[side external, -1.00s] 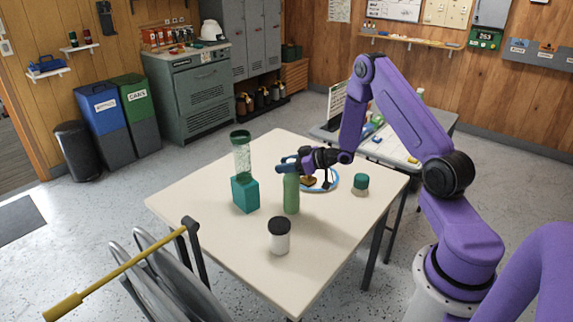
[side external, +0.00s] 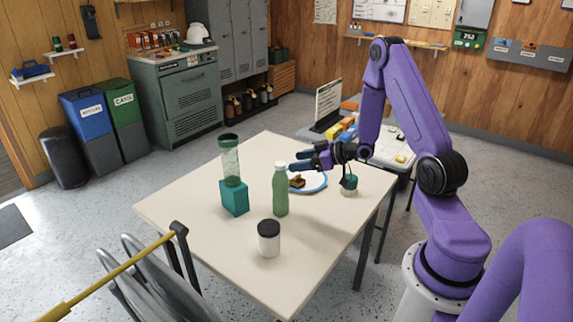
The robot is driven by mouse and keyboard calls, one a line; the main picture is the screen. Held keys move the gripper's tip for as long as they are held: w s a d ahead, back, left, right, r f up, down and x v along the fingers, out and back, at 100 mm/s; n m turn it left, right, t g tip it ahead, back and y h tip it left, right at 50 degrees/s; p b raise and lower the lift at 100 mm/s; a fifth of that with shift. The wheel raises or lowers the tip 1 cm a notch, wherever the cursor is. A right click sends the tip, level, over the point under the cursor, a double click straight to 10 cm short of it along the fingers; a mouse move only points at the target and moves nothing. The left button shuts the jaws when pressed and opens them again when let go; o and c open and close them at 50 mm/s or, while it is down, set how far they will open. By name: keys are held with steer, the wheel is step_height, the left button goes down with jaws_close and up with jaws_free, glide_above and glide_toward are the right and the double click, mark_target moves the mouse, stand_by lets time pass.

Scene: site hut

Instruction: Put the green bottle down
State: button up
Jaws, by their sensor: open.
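The green bottle (side external: 281,192) with a white cap stands upright on the table, near its middle. My gripper (side external: 299,160) is open, to the right of the bottle's upper part and apart from it in the picture. Its fingers point left toward the bottle and hold nothing. The bottle is fully in view.
On the table (side external: 205,258), a teal block (side external: 234,198) carries a clear green-lidded container (side external: 230,161). A white jar with a black lid (side external: 269,239) stands in front.

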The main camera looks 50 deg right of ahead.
steer(key=s+a+r+n+g+h, duration=0.1)
steer(key=s+a+r+n+g, duration=0.25)
steer(key=a, duration=0.65)
steer(key=s+a+r+n+g+h, duration=0.15)
steer(key=s+a+g, duration=0.3)
steer(key=a, duration=0.55)
steer(key=s+a+r+n+g, duration=0.2)
steer(key=s+r, duration=0.1)
steer(key=s, duration=0.8)
steer(key=s+a+r+n+g+h, duration=0.1)
steer(key=s+a+r+n+g, duration=0.1)
steer(key=s, duration=0.9)
steer(key=shift+s+a+r+g, duration=0.15)
steer(key=shift+a+r+g, duration=0.05)
steer(key=shift+r+g, duration=0.25)
